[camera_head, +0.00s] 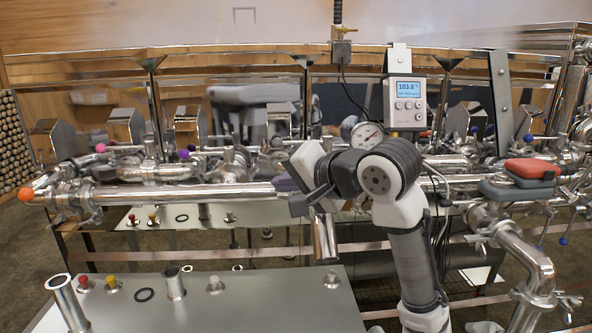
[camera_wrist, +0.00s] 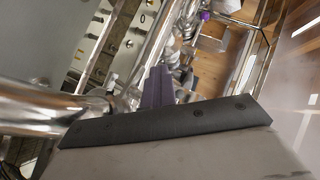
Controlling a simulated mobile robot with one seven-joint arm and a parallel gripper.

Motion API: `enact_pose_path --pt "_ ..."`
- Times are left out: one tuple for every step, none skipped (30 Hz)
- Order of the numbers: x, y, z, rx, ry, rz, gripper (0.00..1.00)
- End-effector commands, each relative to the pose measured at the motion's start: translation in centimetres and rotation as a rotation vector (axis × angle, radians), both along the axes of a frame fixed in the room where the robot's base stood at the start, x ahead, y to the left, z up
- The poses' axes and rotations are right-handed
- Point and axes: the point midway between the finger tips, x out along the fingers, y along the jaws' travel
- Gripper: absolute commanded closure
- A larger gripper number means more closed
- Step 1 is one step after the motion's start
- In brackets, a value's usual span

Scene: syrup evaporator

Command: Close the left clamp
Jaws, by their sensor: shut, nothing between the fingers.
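The steel pipework runs across the head view, and a clamp (camera_head: 88,205) sits around the pipe near its left end, beside an orange ball (camera_head: 26,194). I cannot tell from this distance whether that clamp is open or closed, or for certain that it is the left clamp. My gripper (camera_head: 280,184) is at the middle of the long horizontal pipe, well to the right of that clamp, with its dark purple fingers pointing left. In the wrist view my gripper (camera_wrist: 158,82) has its fingers together and empty, close to shiny pipes.
A steel table (camera_head: 250,300) with short pipe stubs and red and yellow plugs stands in front. A round gauge (camera_head: 367,135) and a digital display box (camera_head: 404,102) are behind my arm. Red and grey pads (camera_head: 530,170) lie at the right. A bent pipe (camera_head: 530,260) comes forward there.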

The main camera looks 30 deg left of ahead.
Motion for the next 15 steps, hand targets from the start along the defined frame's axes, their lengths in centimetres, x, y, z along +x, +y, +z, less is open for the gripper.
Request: enact_pose_path --pt "-0.1 0.2 -0.3 0.000 0.002 0.001 1.00" --pt "-0.2 0.3 -0.5 0.000 0.002 0.001 1.00" --pt "-0.2 0.4 -0.8 0.000 0.003 0.001 1.00" --pt "-0.3 0.4 -0.9 0.000 0.002 0.000 1.00" --pt "-0.3 0.5 -1.0 -0.013 -0.009 0.000 1.00" --pt "-0.4 0.6 -1.1 -0.052 -0.035 0.000 1.00" --pt "-0.4 0.6 -1.3 -0.075 -0.051 -0.001 1.00" --pt "-0.4 0.6 -1.4 -0.096 -0.065 -0.001 1.00" --pt "-0.5 0.7 -1.6 -0.120 -0.081 -0.001 1.00" --pt "-0.5 0.8 -1.7 -0.136 -0.092 -0.001 1.00" --pt "-0.5 0.8 -1.8 -0.151 -0.100 -0.001 1.00" --pt "-0.5 0.8 -2.0 -0.166 -0.111 -0.001 1.00" --pt "-0.5 0.8 -2.0 -0.176 -0.118 -0.001 1.00" --pt "-0.5 0.8 -2.1 -0.185 -0.125 -0.001 1.00" --pt "-0.5 0.8 -2.2 -0.195 -0.132 -0.001 1.00"
